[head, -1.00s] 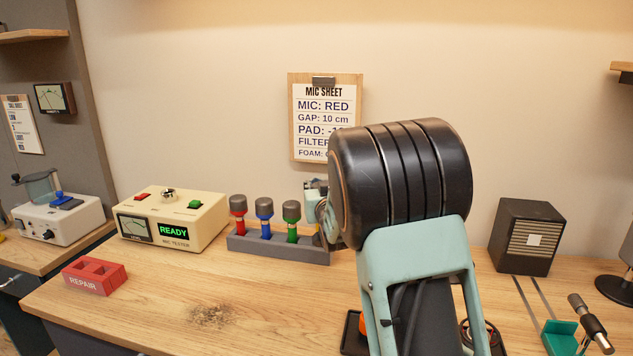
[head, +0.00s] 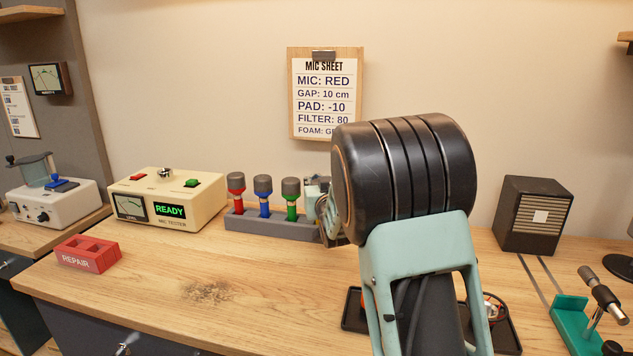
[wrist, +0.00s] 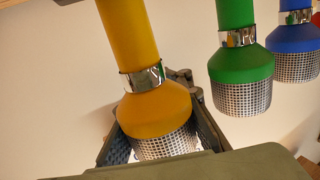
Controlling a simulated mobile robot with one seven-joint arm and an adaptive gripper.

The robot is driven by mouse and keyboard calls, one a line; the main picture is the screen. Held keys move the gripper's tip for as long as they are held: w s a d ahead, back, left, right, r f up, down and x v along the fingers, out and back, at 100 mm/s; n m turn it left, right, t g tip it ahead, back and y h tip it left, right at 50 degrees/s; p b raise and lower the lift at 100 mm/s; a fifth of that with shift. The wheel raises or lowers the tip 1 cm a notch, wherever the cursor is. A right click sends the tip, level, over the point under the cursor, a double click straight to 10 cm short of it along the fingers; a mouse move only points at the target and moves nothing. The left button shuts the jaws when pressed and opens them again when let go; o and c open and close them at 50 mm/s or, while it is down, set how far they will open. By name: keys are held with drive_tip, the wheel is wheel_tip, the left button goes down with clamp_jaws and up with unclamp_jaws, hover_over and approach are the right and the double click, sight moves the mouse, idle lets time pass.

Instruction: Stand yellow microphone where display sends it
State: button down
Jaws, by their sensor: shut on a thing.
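The yellow microphone (wrist: 157,110) fills the middle of the wrist view, with its mesh head between the two fingers of my gripper (wrist: 160,143). My gripper is shut on it. In the head view my gripper (head: 323,208) is at the right end of the grey rack (head: 262,225), and my arm hides the yellow microphone. I cannot tell whether its foot is still in the rack. The mic tester (head: 166,200) stands left of the rack, and its display (head: 170,211) reads READY in green.
Red (head: 236,188), blue (head: 263,191) and green (head: 291,194) microphones stand upright in the rack. A red REPAIR block (head: 88,255) with openings sits front left. A teal stand (head: 573,318) is at right, near a dark speaker (head: 533,216). A black tray (head: 352,314) is partly behind my arm.

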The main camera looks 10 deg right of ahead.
drive_tip(key=shift+r, duration=0.1)
drive_tip(key=c, duration=1.7)
unclamp_jaws()
drive_tip(key=shift+o, duration=0.2)
drive_tip(key=shift+s, duration=0.1)
drive_tip(key=s, duration=1.2)
drive_tip(key=shift+r, duration=0.35)
drive_tip(key=shift+d, duration=0.1)
